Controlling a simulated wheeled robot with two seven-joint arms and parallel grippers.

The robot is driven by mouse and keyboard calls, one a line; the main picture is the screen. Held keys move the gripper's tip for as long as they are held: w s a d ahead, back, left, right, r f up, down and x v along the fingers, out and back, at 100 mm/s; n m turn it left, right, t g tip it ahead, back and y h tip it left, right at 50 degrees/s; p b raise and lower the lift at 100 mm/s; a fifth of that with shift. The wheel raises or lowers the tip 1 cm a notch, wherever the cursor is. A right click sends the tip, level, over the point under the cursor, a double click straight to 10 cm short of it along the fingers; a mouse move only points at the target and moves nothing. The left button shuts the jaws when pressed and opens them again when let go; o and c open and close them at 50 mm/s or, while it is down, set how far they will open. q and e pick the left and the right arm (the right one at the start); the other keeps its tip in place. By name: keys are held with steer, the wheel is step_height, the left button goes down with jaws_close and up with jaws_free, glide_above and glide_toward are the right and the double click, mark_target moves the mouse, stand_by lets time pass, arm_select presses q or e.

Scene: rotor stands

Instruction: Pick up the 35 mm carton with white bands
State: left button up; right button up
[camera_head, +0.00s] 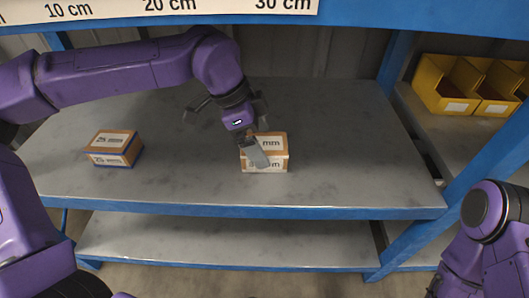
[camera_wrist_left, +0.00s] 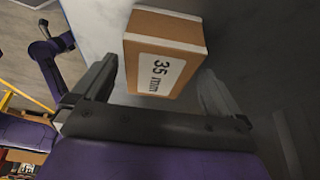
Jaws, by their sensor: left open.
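The 35 mm carton (camera_head: 279,152) is brown with white bands along its edges and stands on the grey shelf, right of the middle. In the left wrist view the carton (camera_wrist_left: 165,52) shows its "35 mm" label. My left gripper (camera_head: 256,150) is over the carton in the head view, and a finger hides part of its label. In the left wrist view my left gripper (camera_wrist_left: 160,80) is open, with one finger on each side of the carton's near end. I cannot tell whether a finger touches it.
A 25 mm carton (camera_head: 114,148) with blue bands stands at the left of the shelf (camera_head: 190,182). A blue front edge (camera_head: 300,212) and a right post (camera_head: 470,170) bound the shelf. Yellow bins (camera_head: 445,87) stand at the right. The shelf between the cartons is clear.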

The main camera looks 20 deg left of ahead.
mark_target(264, 143)
arm_select(q)
steer(key=x, duration=0.1)
steer(key=b+x, duration=0.1)
steer(key=x, duration=0.1)
steer(key=shift+d+f, duration=0.15)
steer(key=shift+d, duration=0.2)
steer(key=shift+f, duration=0.1)
steer(key=c, duration=1.1)
